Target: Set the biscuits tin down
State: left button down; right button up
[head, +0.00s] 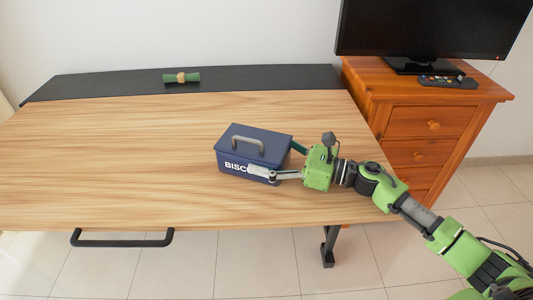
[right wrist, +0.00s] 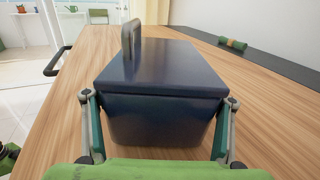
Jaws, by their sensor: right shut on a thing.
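The biscuits tin (head: 245,148) is a dark blue box with a grey handle on its lid and white lettering on its front. It stands upright on or just above the wooden table (head: 120,150), right of the middle; I cannot tell whether its base touches. My right gripper (head: 278,160) is shut on the tin from its right end. In the right wrist view the tin (right wrist: 160,90) fills the space between the two fingers, one on each side. The fingertips are partly hidden by the tin. My left gripper is not in view.
A dark runner (head: 110,86) lies along the table's back edge with a tied green roll (head: 195,77) on it. A wooden cabinet (head: 430,100) at the right holds a television (head: 430,28) and a remote (head: 440,80). The table's left half is clear.

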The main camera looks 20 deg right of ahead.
jog(key=o, duration=1.4)
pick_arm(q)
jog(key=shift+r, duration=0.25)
pick_arm(e)
jog(key=b+v, duration=0.1)
jog(key=v, duration=0.9)
jog(key=shift+s+d, duration=0.2)
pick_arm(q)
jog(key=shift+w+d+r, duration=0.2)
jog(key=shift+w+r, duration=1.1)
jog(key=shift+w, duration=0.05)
pick_arm(e)
jog(key=shift+s+d, duration=0.45)
jog(key=shift+d, duration=0.1)
